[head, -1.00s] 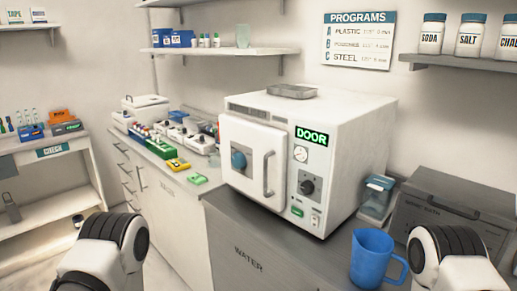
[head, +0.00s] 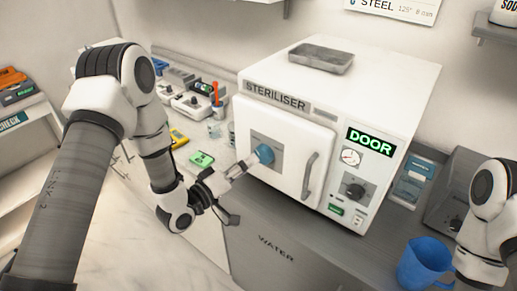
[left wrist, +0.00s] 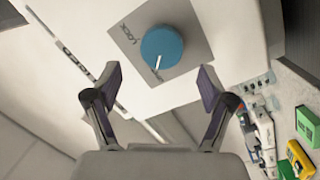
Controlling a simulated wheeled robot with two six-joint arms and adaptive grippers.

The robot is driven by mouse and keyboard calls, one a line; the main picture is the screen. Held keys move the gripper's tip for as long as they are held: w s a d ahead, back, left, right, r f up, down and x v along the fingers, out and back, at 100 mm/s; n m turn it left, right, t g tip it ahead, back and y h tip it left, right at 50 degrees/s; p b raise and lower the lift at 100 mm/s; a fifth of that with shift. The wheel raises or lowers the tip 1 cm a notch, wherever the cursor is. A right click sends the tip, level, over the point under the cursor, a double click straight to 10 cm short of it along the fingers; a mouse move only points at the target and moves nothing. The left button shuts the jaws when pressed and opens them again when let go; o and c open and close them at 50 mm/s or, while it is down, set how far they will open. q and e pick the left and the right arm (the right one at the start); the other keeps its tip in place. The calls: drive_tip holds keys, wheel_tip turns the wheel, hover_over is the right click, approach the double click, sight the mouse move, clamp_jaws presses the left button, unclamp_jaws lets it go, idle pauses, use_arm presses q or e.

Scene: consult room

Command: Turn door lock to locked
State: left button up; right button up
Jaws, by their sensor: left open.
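The steriliser (head: 350,100) is a white box on the counter, and its front door (head: 290,130) looks shut. The door lock is a round blue knob (head: 264,154) on a grey plate at the door's left. In the left wrist view the knob (left wrist: 161,46) has a white pointer line towards the bottom of the picture, and "LOCK" is printed on the plate to its upper left. My left gripper (left wrist: 161,82) is open, its fingers spread just short of the knob, with nothing between them. It also shows in the head view (head: 238,190). My right gripper is out of view.
A door handle (head: 310,175) stands out right of the knob. A metal tray (head: 320,58) lies on top. A blue jug (head: 424,262) stands at the right, by my right arm.

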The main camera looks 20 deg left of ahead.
sight(260, 156)
use_arm(q)
drive_tip(key=p+x, duration=0.1)
drive_tip(key=x, duration=0.4)
drive_tip(key=shift+a+f, duration=0.1)
drive_tip(key=c, duration=1.2)
